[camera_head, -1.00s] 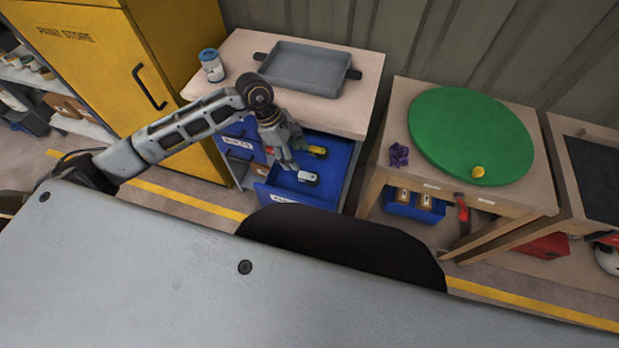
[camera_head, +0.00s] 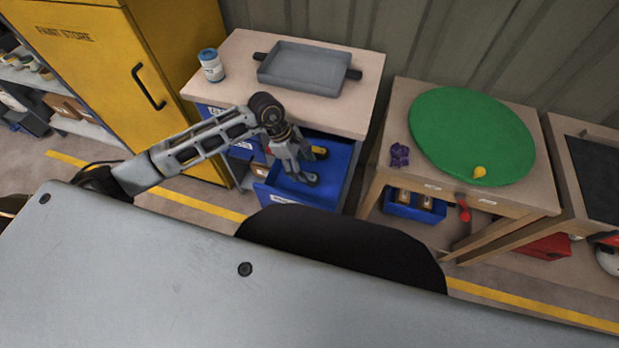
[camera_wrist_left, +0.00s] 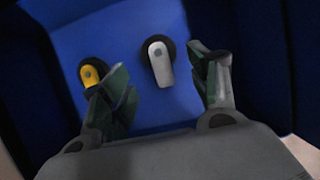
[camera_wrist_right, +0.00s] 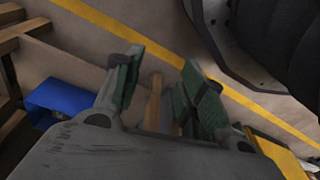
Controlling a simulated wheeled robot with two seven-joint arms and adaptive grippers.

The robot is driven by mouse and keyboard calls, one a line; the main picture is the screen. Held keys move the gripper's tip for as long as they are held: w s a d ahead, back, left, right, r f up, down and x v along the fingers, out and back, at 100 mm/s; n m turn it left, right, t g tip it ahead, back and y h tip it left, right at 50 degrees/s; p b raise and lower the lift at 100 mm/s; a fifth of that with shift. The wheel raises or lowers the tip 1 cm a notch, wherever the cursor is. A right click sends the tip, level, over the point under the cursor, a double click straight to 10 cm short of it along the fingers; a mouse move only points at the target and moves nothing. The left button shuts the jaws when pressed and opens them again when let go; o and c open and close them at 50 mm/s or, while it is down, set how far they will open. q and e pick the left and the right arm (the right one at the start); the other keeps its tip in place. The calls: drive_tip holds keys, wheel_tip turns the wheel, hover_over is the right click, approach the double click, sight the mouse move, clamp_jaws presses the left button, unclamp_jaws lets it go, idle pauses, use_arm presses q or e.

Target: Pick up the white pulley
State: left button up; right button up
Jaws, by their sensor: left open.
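The white pulley (camera_wrist_left: 160,65), a pale housing with a dark wheel, lies in the open blue drawer (camera_head: 335,170). In the left wrist view it sits between the fingers, a little beyond their tips, closer to the right finger. My left gripper (camera_wrist_left: 163,85) is open and empty above the drawer. In the head view the left gripper (camera_head: 300,180) points down into the drawer and hides the white pulley or most of it. A yellow pulley (camera_wrist_left: 92,77) lies by the left finger; part of it also shows in the head view (camera_head: 320,152). My right gripper (camera_wrist_right: 160,80) is open and appears empty.
The drawer's walls stand close around the left gripper. Above it, the worktop carries a grey tray (camera_head: 305,68) and a white-and-blue can (camera_head: 211,65). To the right, a table holds a green disc (camera_head: 470,135), a purple part (camera_head: 399,155) and a yellow piece (camera_head: 479,172).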

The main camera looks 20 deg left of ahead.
sight(309, 176)
use_arm(q)
drive_tip(key=shift+d+f, duration=0.2)
drive_tip(key=shift+f, duration=0.25)
drive_tip(key=shift+b+x, duration=0.3)
drive_tip(key=shift+x, duration=1.5)
drive_tip(key=shift+d, duration=0.1)
use_arm(e)
drive_tip(key=r, duration=0.1)
drive_tip(key=w, duration=0.1)
drive_tip(key=r, duration=0.1)
drive_tip(key=shift+w+a+r, duration=0.15)
drive_tip(key=shift+a+r, duration=0.15)
use_arm(q)
drive_tip(key=shift+c, duration=0.2)
use_arm(e)
drive_tip(key=shift+s+f, duration=0.15)
drive_tip(key=shift+s, duration=0.05)
use_arm(q)
drive_tip(key=c, duration=0.9)
